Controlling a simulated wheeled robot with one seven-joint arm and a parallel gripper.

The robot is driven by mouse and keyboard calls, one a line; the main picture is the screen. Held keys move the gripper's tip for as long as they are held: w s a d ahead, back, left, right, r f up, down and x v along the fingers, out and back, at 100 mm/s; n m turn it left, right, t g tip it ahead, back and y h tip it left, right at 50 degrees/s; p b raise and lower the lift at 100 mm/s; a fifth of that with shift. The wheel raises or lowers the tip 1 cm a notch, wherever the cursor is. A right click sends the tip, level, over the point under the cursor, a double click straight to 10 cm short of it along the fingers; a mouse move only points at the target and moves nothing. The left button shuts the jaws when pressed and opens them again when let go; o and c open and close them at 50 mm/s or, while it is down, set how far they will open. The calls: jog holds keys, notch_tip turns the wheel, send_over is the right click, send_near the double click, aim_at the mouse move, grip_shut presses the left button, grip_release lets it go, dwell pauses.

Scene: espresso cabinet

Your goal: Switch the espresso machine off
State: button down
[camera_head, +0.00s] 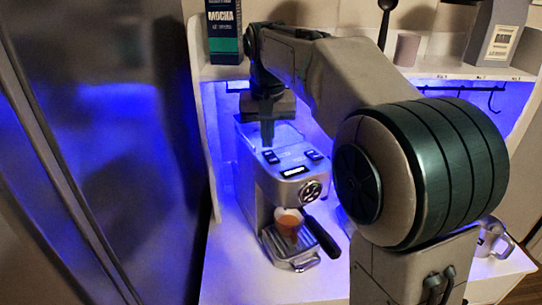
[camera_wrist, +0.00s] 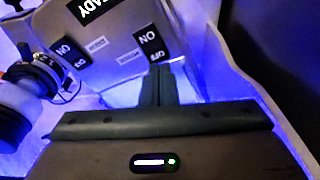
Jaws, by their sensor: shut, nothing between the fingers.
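The espresso machine (camera_head: 262,195) stands on the white shelf, its top lit blue. Two black rocker switches lie on top: one at the left (camera_head: 270,157) and one at the right (camera_head: 314,156), with a display (camera_head: 293,171) in front. In the wrist view the display (camera_wrist: 85,10) shows part of "READY". The switch near my fingers (camera_wrist: 152,42) and the other switch (camera_wrist: 70,52) both carry ON and OFF marks. My gripper (camera_head: 267,143) is shut and empty, pointing down just behind the left switch. Whether the fingertips (camera_wrist: 160,72) touch it, I cannot tell.
A cup (camera_head: 289,222) sits under the spout on the drip tray, and the black portafilter handle (camera_head: 322,237) sticks out in front. A Mocha box (camera_head: 225,32) stands on the upper shelf. The cabinet's side panel (camera_head: 205,130) is close at left.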

aim_at(267, 152)
jog(key=shift+f+b, duration=0.45)
jog(key=shift+f, duration=0.3)
dwell(0.3)
notch_tip(267, 152, up, 7)
jog(key=p, duration=0.6)
jog(key=shift+p, duration=0.3)
jog(key=s+d+f+b, duration=0.1)
jog(key=s+d+f, duration=0.2)
jog(key=s+f, duration=0.3)
jog(key=s+d+f+t+b, duration=0.1)
jog(key=s+d+f, duration=0.3)
jog(key=s, duration=0.6)
jog(key=s+d+f+t+b, duration=0.1)
jog(key=s+d+f+b, duration=0.2)
jog(key=s+f, duration=0.5)
jog(key=shift+d, duration=0.65)
